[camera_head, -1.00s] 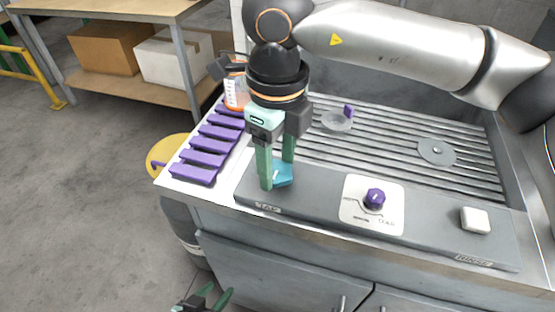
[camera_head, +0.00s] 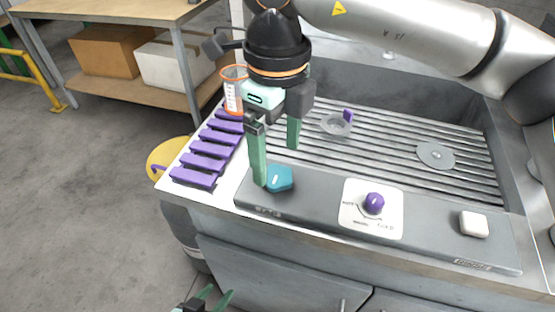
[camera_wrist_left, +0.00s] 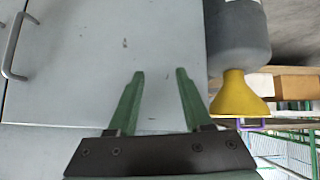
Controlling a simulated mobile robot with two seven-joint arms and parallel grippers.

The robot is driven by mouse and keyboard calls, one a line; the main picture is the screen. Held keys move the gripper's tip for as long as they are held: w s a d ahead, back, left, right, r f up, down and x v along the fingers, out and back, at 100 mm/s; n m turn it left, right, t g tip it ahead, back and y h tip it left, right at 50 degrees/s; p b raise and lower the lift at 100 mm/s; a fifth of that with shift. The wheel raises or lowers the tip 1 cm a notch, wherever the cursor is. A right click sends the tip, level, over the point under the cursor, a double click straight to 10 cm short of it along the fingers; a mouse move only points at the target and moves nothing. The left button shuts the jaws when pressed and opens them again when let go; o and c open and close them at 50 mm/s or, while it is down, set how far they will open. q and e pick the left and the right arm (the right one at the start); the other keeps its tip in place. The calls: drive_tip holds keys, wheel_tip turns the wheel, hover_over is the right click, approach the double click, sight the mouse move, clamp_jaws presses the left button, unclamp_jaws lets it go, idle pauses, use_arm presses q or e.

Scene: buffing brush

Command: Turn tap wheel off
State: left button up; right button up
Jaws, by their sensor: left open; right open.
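A teal five-sided wheel (camera_head: 279,178) sits at the left end of the grey control panel (camera_head: 315,200), above a small label that is hard to read. Its pale mark is tilted. My right gripper (camera_head: 276,168) is open above the panel's left end. Its nearer finger stands just left of the wheel and its other finger is behind it. I cannot tell whether either finger touches it. My left gripper (camera_head: 214,296) is open and empty at the bottom edge, low in front of the cabinet; it also shows in the left wrist view (camera_wrist_left: 160,74).
A purple knob (camera_head: 374,203) on a white plate and a white button (camera_head: 474,223) lie further right on the panel. Purple bars (camera_head: 208,152) and an orange-rimmed beaker (camera_head: 233,92) are at left. A ribbed sink (camera_head: 390,150) lies behind. A yellow funnel (camera_wrist_left: 240,96) stands beside the cabinet.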

sight(277, 175)
wheel_tip(277, 175, up, 9)
drive_tip(key=p, duration=0.1)
drive_tip(key=shift+f, duration=0.1)
idle(0.5)
